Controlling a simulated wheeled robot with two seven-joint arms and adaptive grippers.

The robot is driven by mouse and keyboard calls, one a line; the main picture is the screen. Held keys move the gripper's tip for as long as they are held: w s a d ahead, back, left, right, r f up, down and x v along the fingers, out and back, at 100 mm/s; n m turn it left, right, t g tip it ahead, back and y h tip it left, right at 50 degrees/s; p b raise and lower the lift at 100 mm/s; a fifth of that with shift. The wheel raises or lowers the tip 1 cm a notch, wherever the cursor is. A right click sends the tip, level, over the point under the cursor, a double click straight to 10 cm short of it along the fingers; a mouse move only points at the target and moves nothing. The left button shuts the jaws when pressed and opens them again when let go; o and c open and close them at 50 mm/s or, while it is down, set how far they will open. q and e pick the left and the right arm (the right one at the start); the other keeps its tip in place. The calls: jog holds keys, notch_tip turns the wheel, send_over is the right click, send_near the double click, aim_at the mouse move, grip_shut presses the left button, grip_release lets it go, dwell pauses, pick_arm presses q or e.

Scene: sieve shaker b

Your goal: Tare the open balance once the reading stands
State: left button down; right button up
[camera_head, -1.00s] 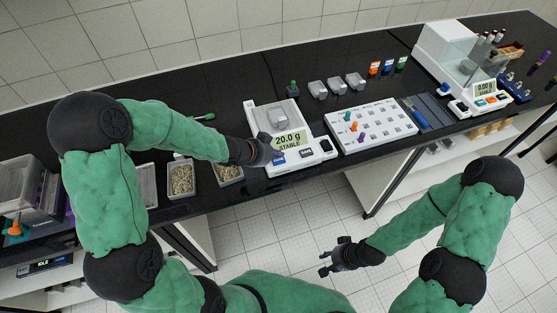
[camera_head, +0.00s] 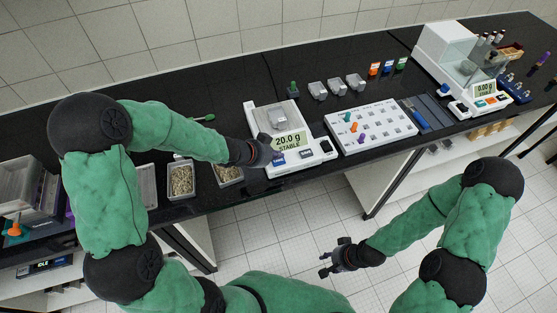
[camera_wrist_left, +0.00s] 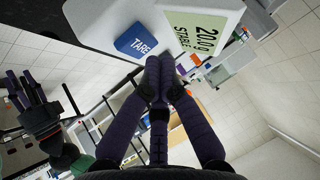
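The open balance (camera_head: 318,158) stands on the black bench, and its display (camera_head: 289,140) reads 20.0 g STABLE. A small grey container (camera_head: 278,117) sits on its pan. The blue TARE key (camera_head: 279,161) is at the left of its front panel; the key also shows in the left wrist view (camera_wrist_left: 136,40). My left gripper (camera_wrist_left: 160,62) is shut and empty, its fingertips together just beside the TARE key, apart from it in the wrist view. My right gripper (camera_head: 325,263) is open and empty over the floor, in front of the bench.
Trays of grainy material (camera_head: 181,180) stand left of the balance. A white rack with coloured pegs (camera_head: 372,128) stands at its right. Small containers (camera_head: 337,86) and coloured bottles (camera_head: 375,68) stand behind. An enclosed balance (camera_head: 455,60) is at the far right.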

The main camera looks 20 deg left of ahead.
aim_at(277, 162)
pick_arm(q)
jog(key=shift+f, duration=0.1)
jog(key=shift+f, duration=0.3)
jog(key=shift+f+b, duration=0.5)
jog(key=shift+b, duration=0.1)
dwell(0.7)
jog(key=shift+r, duration=0.1)
jog(key=shift+r+p, duration=0.85)
jog(key=shift+p, duration=0.15)
notch_tip(277, 162, up, 5)
jog(key=p, duration=0.5)
